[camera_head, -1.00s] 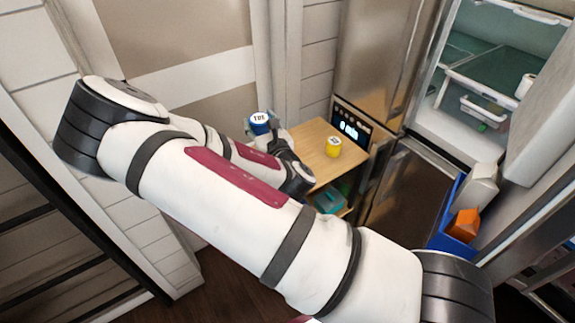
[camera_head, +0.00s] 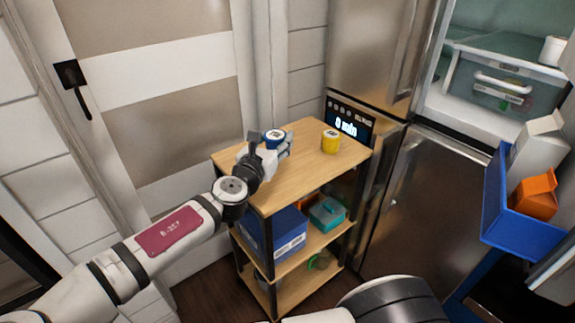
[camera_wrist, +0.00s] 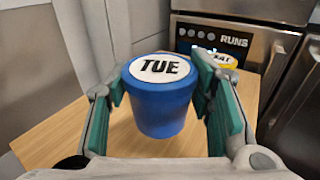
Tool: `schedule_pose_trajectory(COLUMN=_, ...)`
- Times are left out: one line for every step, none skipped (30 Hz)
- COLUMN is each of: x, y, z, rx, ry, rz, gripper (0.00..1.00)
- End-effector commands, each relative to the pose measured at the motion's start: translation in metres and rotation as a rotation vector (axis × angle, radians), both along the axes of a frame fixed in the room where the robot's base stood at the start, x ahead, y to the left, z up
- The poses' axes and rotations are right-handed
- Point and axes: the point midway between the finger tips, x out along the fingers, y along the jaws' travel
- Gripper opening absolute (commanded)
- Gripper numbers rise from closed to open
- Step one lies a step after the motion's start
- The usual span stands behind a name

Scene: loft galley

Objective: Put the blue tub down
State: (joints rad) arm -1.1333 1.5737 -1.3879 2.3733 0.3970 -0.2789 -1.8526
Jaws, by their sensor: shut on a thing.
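The blue tub (camera_wrist: 160,106) has a white lid marked "TUE" and stands upright between the fingers of my gripper (camera_wrist: 166,105) in the wrist view. The green finger pads lie along its two sides, and my gripper is shut on it. In the head view the blue tub (camera_head: 275,138) is at the left part of the wooden shelf top (camera_head: 308,165), with my gripper (camera_head: 274,148) around it. I cannot tell whether its base touches the wood.
A yellow tub (camera_head: 330,140) stands on the shelf top to the right, near the display panel (camera_head: 349,124). Lower shelves hold a blue box (camera_head: 282,236) and a teal container (camera_head: 327,213). An open fridge (camera_head: 500,80) and a blue bin (camera_head: 500,200) are at right. The top's front is clear.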

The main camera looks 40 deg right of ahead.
Motion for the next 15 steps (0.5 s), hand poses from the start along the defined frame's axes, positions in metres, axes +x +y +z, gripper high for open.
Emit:
schedule_pose_trajectory(x=-0.001, y=0.0, z=-0.008, rx=0.0, ry=-0.005, rz=-0.044, gripper=0.15)
schedule_pose_trajectory(x=-0.004, y=-0.001, z=-0.009, rx=0.0, ry=-0.004, rz=-0.074, gripper=0.15)
schedule_pose_trajectory(x=-0.009, y=-0.002, z=-0.01, rx=0.0, ry=-0.003, rz=-0.114, gripper=0.15)
schedule_pose_trajectory(x=-0.013, y=-0.002, z=-0.01, rx=0.001, ry=-0.004, rz=-0.141, gripper=0.15)
schedule_pose_trajectory(x=-0.017, y=-0.002, z=-0.01, rx=0.001, ry=-0.002, rz=-0.169, gripper=0.15)
schedule_pose_trajectory(x=-0.022, y=-0.001, z=-0.011, rx=0.002, ry=-0.003, rz=-0.203, gripper=0.15)
schedule_pose_trajectory(x=-0.026, y=-0.001, z=-0.011, rx=0.003, ry=-0.003, rz=-0.226, gripper=0.15)
schedule_pose_trajectory(x=-0.03, y=0.0, z=-0.011, rx=0.003, ry=-0.002, rz=-0.247, gripper=0.15)
schedule_pose_trajectory(x=-0.034, y=0.001, z=-0.011, rx=0.003, ry=-0.002, rz=-0.274, gripper=0.15)
schedule_pose_trajectory(x=-0.037, y=0.002, z=-0.011, rx=0.003, ry=-0.002, rz=-0.292, gripper=0.15)
schedule_pose_trajectory(x=-0.04, y=0.002, z=-0.011, rx=0.003, ry=0.0, rz=-0.306, gripper=0.15)
schedule_pose_trajectory(x=-0.044, y=0.003, z=-0.011, rx=0.003, ry=-0.001, rz=-0.324, gripper=0.15)
schedule_pose_trajectory(x=-0.046, y=0.004, z=-0.011, rx=0.004, ry=-0.001, rz=-0.335, gripper=0.15)
schedule_pose_trajectory(x=-0.048, y=0.005, z=-0.011, rx=0.003, ry=-0.001, rz=-0.344, gripper=0.15)
schedule_pose_trajectory(x=-0.049, y=0.005, z=-0.011, rx=0.003, ry=0.0, rz=-0.353, gripper=0.15)
